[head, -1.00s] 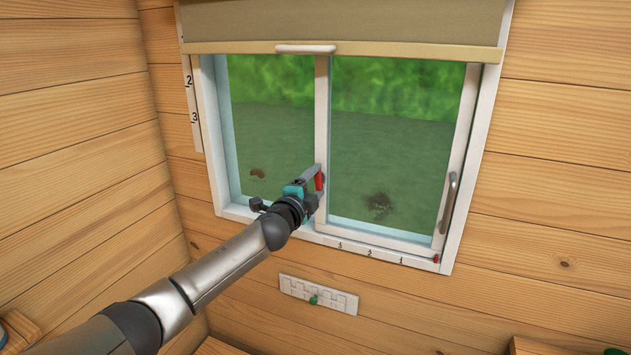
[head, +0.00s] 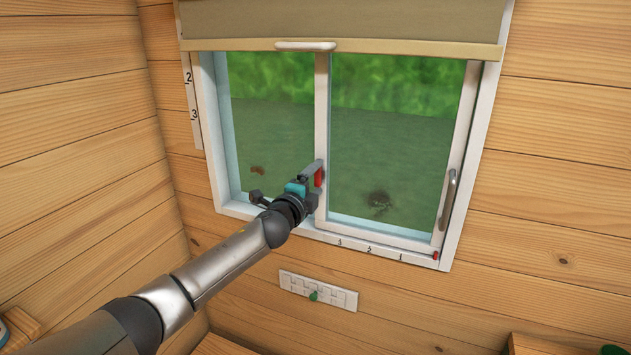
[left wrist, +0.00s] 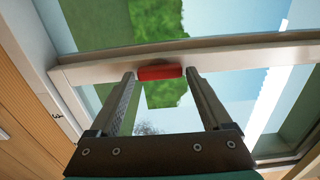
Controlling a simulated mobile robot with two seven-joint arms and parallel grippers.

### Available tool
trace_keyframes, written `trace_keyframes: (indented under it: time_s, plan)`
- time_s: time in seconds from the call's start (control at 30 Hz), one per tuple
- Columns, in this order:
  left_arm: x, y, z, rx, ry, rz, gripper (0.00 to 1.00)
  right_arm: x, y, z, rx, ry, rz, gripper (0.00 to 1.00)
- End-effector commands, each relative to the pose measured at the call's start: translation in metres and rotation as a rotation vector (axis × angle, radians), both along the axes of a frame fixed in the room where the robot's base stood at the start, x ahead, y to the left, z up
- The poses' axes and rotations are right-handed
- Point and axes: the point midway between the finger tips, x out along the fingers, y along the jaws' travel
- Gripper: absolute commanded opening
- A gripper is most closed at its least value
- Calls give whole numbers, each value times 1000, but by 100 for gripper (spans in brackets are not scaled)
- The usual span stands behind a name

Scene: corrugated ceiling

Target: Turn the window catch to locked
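The window catch (head: 318,178) is a small red piece on the white upright bar (head: 322,120) in the middle of the window. My left gripper (head: 315,181) is at this bar, with its fingers around the catch. In the left wrist view the red catch (left wrist: 160,73) lies between the two spread fingertips, along the bar. Its ends come close to both fingers; I cannot tell whether they touch. The fingers hide part of the catch in the head view. My right gripper is not in view.
A grey handle (head: 447,200) is on the window's right side. A lowered blind (head: 340,25) with a pale pull (head: 305,45) covers the top. A white hook plate (head: 335,296) is on the wooden wall below. The wall around my arm is clear.

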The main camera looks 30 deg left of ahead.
Motion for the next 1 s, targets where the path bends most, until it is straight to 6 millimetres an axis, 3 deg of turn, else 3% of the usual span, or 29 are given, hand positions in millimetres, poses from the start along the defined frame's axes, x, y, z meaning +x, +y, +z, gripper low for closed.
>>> trace_keyframes:
  time_s: [0.13, 0.53, 1.0]
  plan:
    - [0, 0, 0, -2, 0, 0, 100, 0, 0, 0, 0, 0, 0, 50]
    - [-7, 0, -1, -3, 1, 0, 100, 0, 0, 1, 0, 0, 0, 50]
    - [-63, -3, -2, -2, 2, -1, 100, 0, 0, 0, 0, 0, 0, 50]
